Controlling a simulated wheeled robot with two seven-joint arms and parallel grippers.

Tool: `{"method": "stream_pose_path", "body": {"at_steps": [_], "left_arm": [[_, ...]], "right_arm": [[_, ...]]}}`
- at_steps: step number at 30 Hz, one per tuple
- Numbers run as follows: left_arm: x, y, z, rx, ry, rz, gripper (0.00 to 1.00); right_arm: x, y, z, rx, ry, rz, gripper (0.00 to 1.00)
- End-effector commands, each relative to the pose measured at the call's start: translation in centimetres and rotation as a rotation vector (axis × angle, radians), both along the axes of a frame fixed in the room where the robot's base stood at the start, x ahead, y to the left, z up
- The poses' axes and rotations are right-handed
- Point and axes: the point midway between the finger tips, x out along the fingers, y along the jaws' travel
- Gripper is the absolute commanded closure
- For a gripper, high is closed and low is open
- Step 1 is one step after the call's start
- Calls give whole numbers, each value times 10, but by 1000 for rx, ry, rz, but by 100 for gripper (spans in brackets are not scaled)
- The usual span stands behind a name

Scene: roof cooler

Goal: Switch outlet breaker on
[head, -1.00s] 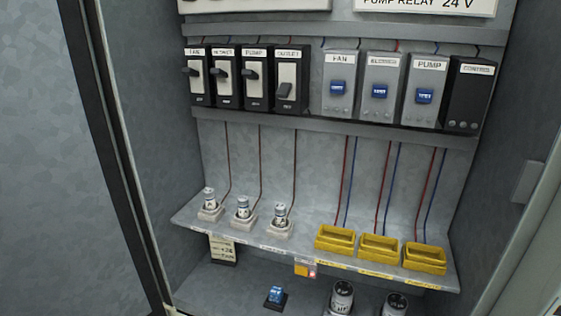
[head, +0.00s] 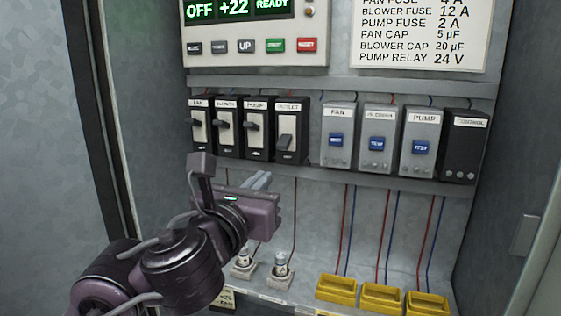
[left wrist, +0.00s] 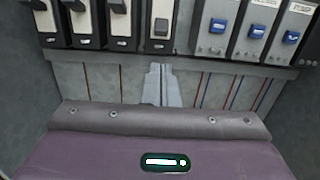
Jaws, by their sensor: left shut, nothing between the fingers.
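The outlet breaker (head: 290,136) is the rightmost of the black breakers in the head view; its lever sits lower than the levers of the three breakers to its left. In the left wrist view the outlet breaker (left wrist: 161,24) is at the top middle, its lever low on the white plate. My left gripper (head: 263,180) is shut and empty, below the breaker row and apart from it. Its closed fingers (left wrist: 160,85) point at the rail just below the outlet breaker. My right gripper is not in view.
The fan, blower and pump breakers (head: 257,130) stand close on the left. Grey relay boxes (head: 377,138) with blue parts stand on the right. Yellow trays (head: 381,297) and fuse holders (head: 280,270) line the shelf below. A control panel (head: 255,50) is above.

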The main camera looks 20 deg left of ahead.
Motion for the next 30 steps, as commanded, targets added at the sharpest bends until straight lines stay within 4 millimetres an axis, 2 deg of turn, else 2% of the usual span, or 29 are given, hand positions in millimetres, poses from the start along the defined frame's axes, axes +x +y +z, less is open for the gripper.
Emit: {"method": "stream_pose_path", "body": {"at_steps": [9,13,20,24,30], "left_arm": [[1,0,1,5,-1,-1,100],[10,0,0,2,-2,-1,100],[49,-1,3,2,-1,1,100],[73,-2,7,1,0,1,100],[95,-3,9,1,0,0,100]], "right_arm": [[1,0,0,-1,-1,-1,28],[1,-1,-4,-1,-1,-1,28],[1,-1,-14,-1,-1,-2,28],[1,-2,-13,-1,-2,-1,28],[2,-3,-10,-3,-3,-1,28]]}}
